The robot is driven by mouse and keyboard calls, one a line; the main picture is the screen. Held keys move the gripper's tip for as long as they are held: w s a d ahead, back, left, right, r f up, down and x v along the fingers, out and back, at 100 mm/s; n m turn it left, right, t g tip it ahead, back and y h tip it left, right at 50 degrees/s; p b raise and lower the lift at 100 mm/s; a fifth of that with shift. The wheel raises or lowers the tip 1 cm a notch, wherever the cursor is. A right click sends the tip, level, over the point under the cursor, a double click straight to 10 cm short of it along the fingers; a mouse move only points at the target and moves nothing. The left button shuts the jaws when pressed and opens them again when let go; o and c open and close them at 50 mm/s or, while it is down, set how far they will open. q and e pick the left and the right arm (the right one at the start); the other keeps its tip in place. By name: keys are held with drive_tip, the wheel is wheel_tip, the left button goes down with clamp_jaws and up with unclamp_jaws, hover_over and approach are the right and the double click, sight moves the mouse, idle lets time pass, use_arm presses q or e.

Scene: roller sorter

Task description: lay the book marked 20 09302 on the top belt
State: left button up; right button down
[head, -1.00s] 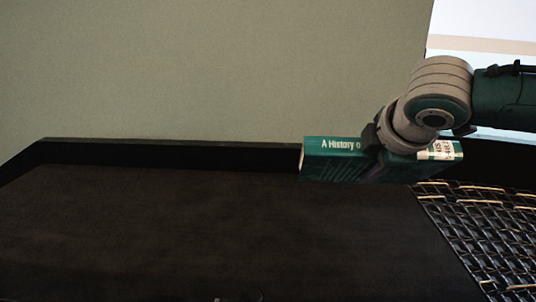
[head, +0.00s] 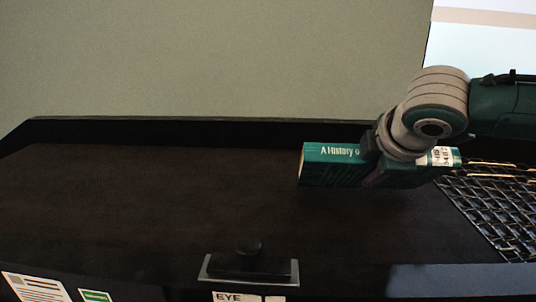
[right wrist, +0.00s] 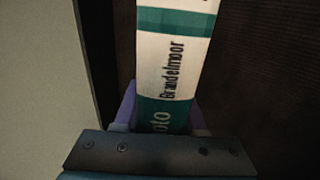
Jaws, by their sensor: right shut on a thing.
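A green book (head: 328,167) with "A History o…" on its spine hangs in my right gripper (head: 375,160), which is shut on it. The book is spine up over the right part of the dark belt (head: 150,200); I cannot tell whether its lower edge touches the belt. A white label sits at the spine's right end, too small to read in the head view. In the right wrist view the book's spine (right wrist: 175,65) reads "Brandelmoor" between the fingers; the number is not readable. My left gripper is not in view.
A dark raised wall (head: 200,131) runs along the belt's back edge. A metal mesh or roller section (head: 500,205) lies to the right. A black box-like fitting (head: 248,266) and labels (head: 35,288) are at the front edge. The belt's left and middle are clear.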

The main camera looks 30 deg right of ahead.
drive_tip(key=shift+f, duration=0.5)
drive_tip(key=c, duration=0.6)
unclamp_jaws()
drive_tip(key=shift+o, duration=1)
drive_tip(key=shift+f, duration=0.1)
